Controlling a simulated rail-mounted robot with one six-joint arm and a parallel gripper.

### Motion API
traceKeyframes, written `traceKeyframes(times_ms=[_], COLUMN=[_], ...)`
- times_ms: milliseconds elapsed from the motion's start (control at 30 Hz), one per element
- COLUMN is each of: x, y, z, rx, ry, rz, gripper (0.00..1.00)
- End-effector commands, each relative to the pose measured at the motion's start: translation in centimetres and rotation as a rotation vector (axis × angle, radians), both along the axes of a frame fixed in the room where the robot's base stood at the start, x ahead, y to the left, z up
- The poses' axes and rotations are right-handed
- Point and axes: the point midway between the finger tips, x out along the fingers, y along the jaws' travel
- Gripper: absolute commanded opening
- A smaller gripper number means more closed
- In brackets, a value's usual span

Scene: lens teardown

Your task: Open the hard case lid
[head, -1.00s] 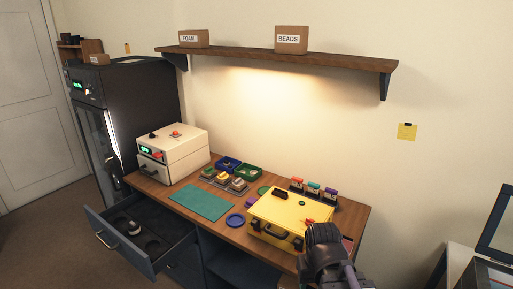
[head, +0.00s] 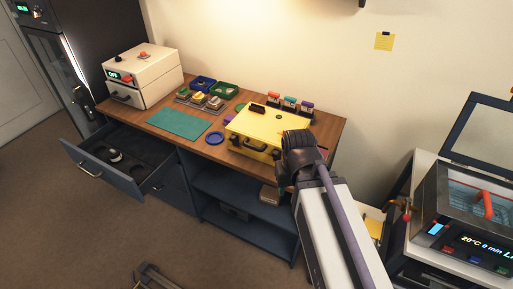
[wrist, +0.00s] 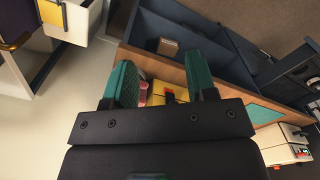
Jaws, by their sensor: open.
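The yellow hard case (head: 258,124) lies on the right part of the wooden bench with its lid shut. A black carry handle (head: 256,146) and dark latches show on its front side. My gripper, at the end of my arm by the case's right side, has its fingertips hidden behind my wrist in the head view. In the wrist view my gripper (wrist: 160,82) shows two teal fingers spread apart with nothing held between them. A small part of yellow (wrist: 172,92) shows beyond the gap, mostly hidden by the gripper body. I cannot tell whether the fingers touch the case.
Marker-like coloured items (head: 290,101) stand behind the case. A blue ring dish (head: 215,138) and green mat (head: 180,123) lie to its left. An open drawer (head: 118,165) juts out at front left. A bath-like device (head: 470,225) stands at the right.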

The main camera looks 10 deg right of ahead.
Motion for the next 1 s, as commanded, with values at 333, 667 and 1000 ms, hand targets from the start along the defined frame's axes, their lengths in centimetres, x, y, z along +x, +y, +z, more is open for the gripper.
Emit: traceKeyframes(times_ms=[333,667,1000], x=[4.8,19.2,21.1], y=[7.6,13.7,13.1], z=[-14.6,-9.1,-8.4], rx=[-0.247,-1.164,-1.235], ry=[-0.093,-0.597,-0.628], rz=[0.275,0.758,0.809], gripper=[0.45,0.45,0.45])
